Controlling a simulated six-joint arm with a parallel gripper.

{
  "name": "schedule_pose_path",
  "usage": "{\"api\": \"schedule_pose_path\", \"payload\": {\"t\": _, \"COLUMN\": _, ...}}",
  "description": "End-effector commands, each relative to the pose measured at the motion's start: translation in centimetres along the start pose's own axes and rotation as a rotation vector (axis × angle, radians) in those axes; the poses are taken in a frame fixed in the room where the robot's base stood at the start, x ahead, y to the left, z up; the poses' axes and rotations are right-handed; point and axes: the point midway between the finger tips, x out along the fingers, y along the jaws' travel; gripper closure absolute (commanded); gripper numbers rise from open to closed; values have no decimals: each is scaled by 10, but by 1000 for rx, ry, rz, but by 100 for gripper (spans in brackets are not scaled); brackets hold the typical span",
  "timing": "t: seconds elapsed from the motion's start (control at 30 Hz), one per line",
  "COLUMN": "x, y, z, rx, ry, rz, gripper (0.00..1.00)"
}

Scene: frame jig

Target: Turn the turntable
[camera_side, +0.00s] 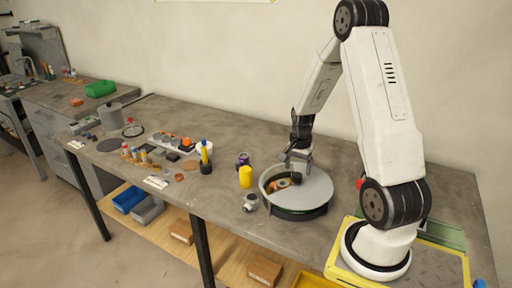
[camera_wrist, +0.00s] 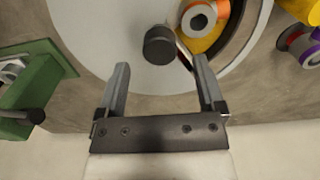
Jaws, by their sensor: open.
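The turntable (camera_side: 318,190) is a round grey disc on a dark base, standing on the bench in front of my arm. In the wrist view its pale top (camera_wrist: 105,45) fills the upper middle, with a dark round knob (camera_wrist: 159,45) standing on it. An opening in the top shows a yellow area with an orange and white ring-shaped part (camera_wrist: 199,19). My gripper (camera_side: 297,160) is over the far left part of the turntable. In the wrist view its two fingers (camera_wrist: 162,75) are apart, with the knob just beyond and between their tips. I cannot tell whether they touch the disc.
A yellow cylinder (camera_side: 245,177), a purple-marked spool (camera_side: 243,160) and a small grey-white part (camera_side: 251,202) stand left of the turntable. A green block (camera_wrist: 38,85) is at the left in the wrist view. A tray of small parts (camera_side: 178,146) lies further left.

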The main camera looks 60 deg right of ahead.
Motion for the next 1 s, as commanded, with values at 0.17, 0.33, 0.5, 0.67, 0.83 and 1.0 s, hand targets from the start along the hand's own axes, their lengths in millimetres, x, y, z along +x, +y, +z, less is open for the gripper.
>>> {"api": "schedule_pose_path", "payload": {"t": 0.17, "x": 20, "y": 0, "z": 0, "rx": 0, "ry": -1, "rz": 0, "gripper": 13}}
{"api": "schedule_pose_path", "payload": {"t": 0.33, "x": 31, "y": 0, "z": 0, "rx": 0, "ry": 0, "rz": -1, "gripper": 13}}
{"api": "schedule_pose_path", "payload": {"t": 0.5, "x": 36, "y": 0, "z": 0, "rx": 0, "ry": 0, "rz": -2, "gripper": 13}}
{"api": "schedule_pose_path", "payload": {"t": 0.67, "x": 36, "y": 0, "z": 0, "rx": -1, "ry": 1, "rz": -2, "gripper": 13}}
{"api": "schedule_pose_path", "payload": {"t": 0.83, "x": 36, "y": 0, "z": 0, "rx": -1, "ry": 1, "rz": -2, "gripper": 38}}
{"api": "schedule_pose_path", "payload": {"t": 1.0, "x": 36, "y": 0, "z": 0, "rx": -1, "ry": 1, "rz": -2, "gripper": 92}}
